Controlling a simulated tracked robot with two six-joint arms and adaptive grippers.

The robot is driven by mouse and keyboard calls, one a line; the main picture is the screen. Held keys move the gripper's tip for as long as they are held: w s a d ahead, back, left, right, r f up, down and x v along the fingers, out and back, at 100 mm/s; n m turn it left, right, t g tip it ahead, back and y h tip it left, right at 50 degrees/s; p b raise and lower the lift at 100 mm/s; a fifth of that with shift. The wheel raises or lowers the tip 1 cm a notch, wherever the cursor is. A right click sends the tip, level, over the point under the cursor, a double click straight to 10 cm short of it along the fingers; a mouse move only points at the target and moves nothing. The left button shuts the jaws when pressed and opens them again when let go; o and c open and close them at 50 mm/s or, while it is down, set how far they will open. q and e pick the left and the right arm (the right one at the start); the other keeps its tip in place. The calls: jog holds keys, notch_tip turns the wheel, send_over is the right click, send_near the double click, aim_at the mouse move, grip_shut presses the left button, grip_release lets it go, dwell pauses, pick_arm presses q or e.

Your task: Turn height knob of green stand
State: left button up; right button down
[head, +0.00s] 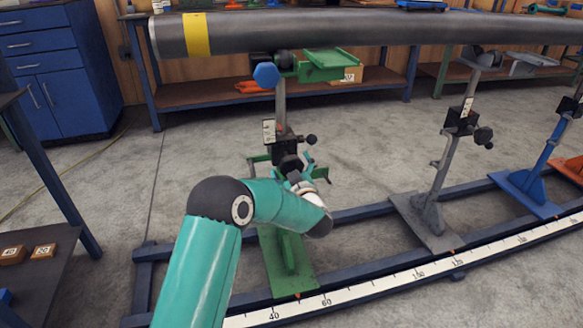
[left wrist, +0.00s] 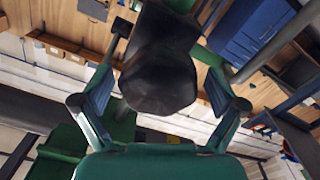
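The green stand (head: 290,262) stands on the blue rail, its grey post rising to a green head (head: 322,66) under the grey pipe. A black height knob (head: 290,164) is on the clamp block partway up the post, partly hidden by my gripper. My left gripper (head: 301,174) is at this knob. In the left wrist view, the black knob (left wrist: 160,78) sits between the two fingers of my left gripper (left wrist: 156,92). The fingers are spread, with a narrow gap seeming to show on each side. My right gripper is in neither view.
The grey pipe (head: 330,30) with a yellow band runs across the top. A small black ball lever (head: 311,140) sticks out right of the post, close to my gripper. A grey stand (head: 430,215) and a blue stand (head: 527,190) stand farther right along the scale (head: 400,284).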

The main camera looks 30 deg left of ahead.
pick_arm(q)
jog(key=c, duration=1.1)
jog(key=shift+d, duration=0.15)
jog(key=m+p, duration=0.4)
jog(key=shift+r, duration=0.15)
jog(key=m+p, duration=0.4)
jog(key=m, duration=0.2)
jog(key=m+p, duration=0.3)
jog(key=m, duration=0.3)
jog(key=shift+m+p, duration=0.4)
jog(key=m+p, duration=0.1)
jog(key=m, duration=0.1)
jog(key=m+p, duration=0.1)
jog(key=m, duration=0.1)
jog(key=shift+w+f+m, duration=0.1)
jog(key=shift+f+m, duration=0.1)
jog(key=shift+m, duration=0.2)
